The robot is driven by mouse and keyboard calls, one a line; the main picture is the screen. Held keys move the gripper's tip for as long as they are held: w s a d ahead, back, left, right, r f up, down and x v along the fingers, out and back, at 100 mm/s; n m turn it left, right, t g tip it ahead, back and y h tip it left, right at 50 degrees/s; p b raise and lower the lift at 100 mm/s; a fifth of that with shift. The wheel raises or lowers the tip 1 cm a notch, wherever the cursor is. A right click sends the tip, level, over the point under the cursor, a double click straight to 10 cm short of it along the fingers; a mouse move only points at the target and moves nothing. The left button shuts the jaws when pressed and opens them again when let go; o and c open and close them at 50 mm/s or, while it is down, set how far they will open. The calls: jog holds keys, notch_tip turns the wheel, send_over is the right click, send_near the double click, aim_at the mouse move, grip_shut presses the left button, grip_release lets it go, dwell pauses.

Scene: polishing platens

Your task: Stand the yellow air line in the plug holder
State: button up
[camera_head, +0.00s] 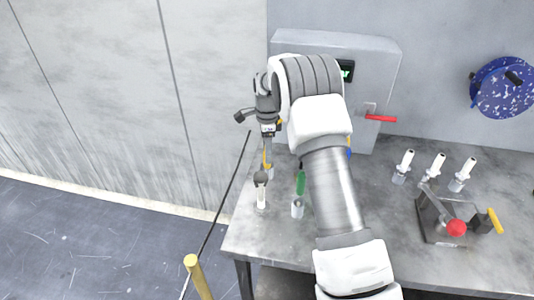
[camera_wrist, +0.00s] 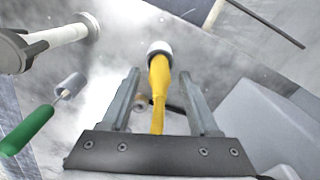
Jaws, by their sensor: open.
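The yellow air line (camera_wrist: 158,82) runs between my gripper's two fingers in the wrist view, with its far end at a pale grey-white cup-like piece (camera_wrist: 159,47). This piece looks like a holder, but I cannot tell how deep the line sits in it. In the head view the yellow line (camera_head: 266,158) shows as a thin upright strip at the table's back left. My gripper (camera_wrist: 160,88) is open, with a finger on each side of the line and a visible gap to both. In the head view my gripper (camera_head: 268,145) is partly hidden by my arm.
A green-handled tool (camera_head: 300,183) stands in a grey cup (camera_head: 298,208), close by. A white dark-topped piece (camera_head: 261,195) stands to its left. Several white pieces (camera_head: 436,163) and a clamp with a red knob (camera_head: 456,228) are at right. A grey machine (camera_head: 375,75) stands behind.

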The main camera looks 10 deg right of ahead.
notch_tip(320, 180, up, 11)
jog(key=shift+s+r, duration=0.1)
jog(key=s+r+n+t, duration=0.3)
jog(key=s+r+n, duration=0.6)
jog(key=s+r, duration=0.7)
jog(key=s+f+n+t, duration=0.1)
jog(key=s+n, duration=0.4)
jog(key=s, duration=0.6)
jog(key=s+f+n+t, duration=0.1)
jog(key=s+f+n, duration=0.2)
jog(key=s, duration=0.8)
jog(key=shift+f+n+t, duration=0.25)
jog(key=shift+n+t, duration=0.05)
jog(key=shift+n, duration=0.6)
jog(key=shift+s, duration=0.1)
jog(key=shift+c, duration=1)
